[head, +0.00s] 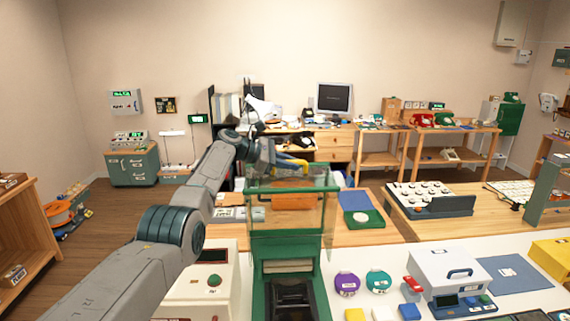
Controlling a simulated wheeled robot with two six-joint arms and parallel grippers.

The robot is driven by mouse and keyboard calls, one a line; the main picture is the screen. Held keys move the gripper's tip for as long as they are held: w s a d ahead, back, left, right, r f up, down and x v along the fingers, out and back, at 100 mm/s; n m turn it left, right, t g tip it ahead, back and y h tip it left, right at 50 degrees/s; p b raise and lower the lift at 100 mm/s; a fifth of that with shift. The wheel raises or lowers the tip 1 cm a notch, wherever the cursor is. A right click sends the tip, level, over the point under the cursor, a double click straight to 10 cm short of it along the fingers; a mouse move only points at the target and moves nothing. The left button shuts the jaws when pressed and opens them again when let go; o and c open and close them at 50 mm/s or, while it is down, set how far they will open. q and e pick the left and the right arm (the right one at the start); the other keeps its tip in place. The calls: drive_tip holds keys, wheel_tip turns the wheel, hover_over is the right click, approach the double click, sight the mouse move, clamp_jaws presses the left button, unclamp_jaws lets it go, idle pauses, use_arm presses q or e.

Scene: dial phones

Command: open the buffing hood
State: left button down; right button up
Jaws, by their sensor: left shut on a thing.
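The buffing hood (328,215) is a clear box with green edges on a green machine (258,255) at the middle of the head view. An orange-brown block shows through its clear panels. My left gripper (292,163) is at the top of the hood, by a yellow curved part, and is shut on the hood. The exact point of grip is small and partly hidden by the wrist. I cannot tell from this one view how far the hood is raised. My right gripper is not in view.
A white case (448,270) with a blue handle stands right of the machine, near a purple disc (347,284) and a teal disc (378,281).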

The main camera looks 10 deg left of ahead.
use_arm(q)
drive_tip(key=shift+w+a, duration=0.15)
drive_tip(key=shift+w, duration=0.15)
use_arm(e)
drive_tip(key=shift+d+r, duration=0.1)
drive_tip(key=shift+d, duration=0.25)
use_arm(q)
drive_tip(key=c, duration=1.7)
unclamp_jaws()
drive_tip(key=shift+w+f, duration=0.1)
drive_tip(key=shift+w, duration=0.05)
drive_tip(key=shift+s+a, duration=0.2)
drive_tip(key=shift+a, duration=0.25)
wheel_tip(320, 180, up, 3)
drive_tip(key=b, duration=0.5)
hover_over(256, 175)
drive_tip(key=shift+w+d, duration=0.35)
drive_tip(key=shift+d, duration=0.1)
drive_tip(key=shift+s+a+r, duration=0.3)
drive_tip(key=shift+a+r, duration=0.15)
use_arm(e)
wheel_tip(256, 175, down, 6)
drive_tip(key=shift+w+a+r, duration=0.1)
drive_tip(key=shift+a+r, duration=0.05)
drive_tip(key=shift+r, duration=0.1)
